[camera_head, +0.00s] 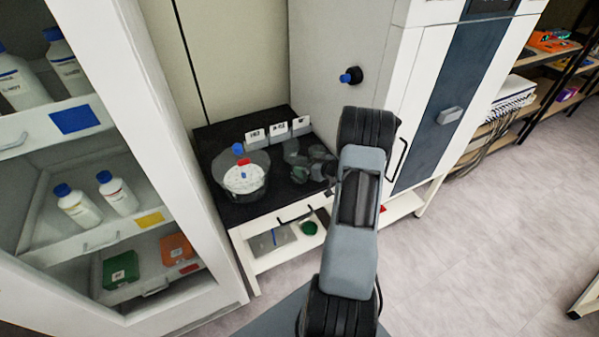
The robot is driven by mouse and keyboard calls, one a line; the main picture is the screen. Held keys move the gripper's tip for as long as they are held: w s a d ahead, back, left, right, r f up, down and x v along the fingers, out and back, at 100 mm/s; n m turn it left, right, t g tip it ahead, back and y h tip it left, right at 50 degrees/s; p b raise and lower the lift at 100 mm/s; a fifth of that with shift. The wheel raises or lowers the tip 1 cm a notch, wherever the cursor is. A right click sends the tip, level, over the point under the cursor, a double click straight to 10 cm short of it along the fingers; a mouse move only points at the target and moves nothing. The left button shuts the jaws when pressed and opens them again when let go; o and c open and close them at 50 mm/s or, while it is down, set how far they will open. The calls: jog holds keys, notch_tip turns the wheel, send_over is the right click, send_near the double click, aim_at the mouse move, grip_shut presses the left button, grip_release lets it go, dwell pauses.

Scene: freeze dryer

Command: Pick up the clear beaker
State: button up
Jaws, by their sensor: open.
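Several clear glass vessels (304,158) stand close together on the black worktop, just left of my arm. They overlap and are see-through, so I cannot tell which one is the clear beaker. My arm rises in front of the worktop and hides its right end. Only a small dark part of my gripper (330,184) shows at the left side of the arm, close to the front right glassware. Its jaws are open. The fingertips are mostly hidden, and I cannot tell whether they touch any glass.
A large round clear vessel (242,178) with white contents and a blue knob stands left of the glassware. Labelled white card holders (279,132) line the back. A bottle cabinet (150,150) is at left, the tall freeze dryer (345,40) behind. Floor at right is clear.

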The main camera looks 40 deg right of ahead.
aim_at(294, 161)
jog(key=shift+p+x, duration=0.7)
jog(key=shift+x, duration=1.85)
jog(key=shift+s+f, duration=0.1)
jog(key=shift+f, duration=0.05)
jog(key=shift+c, duration=0.4)
jog(key=c, duration=1.2)
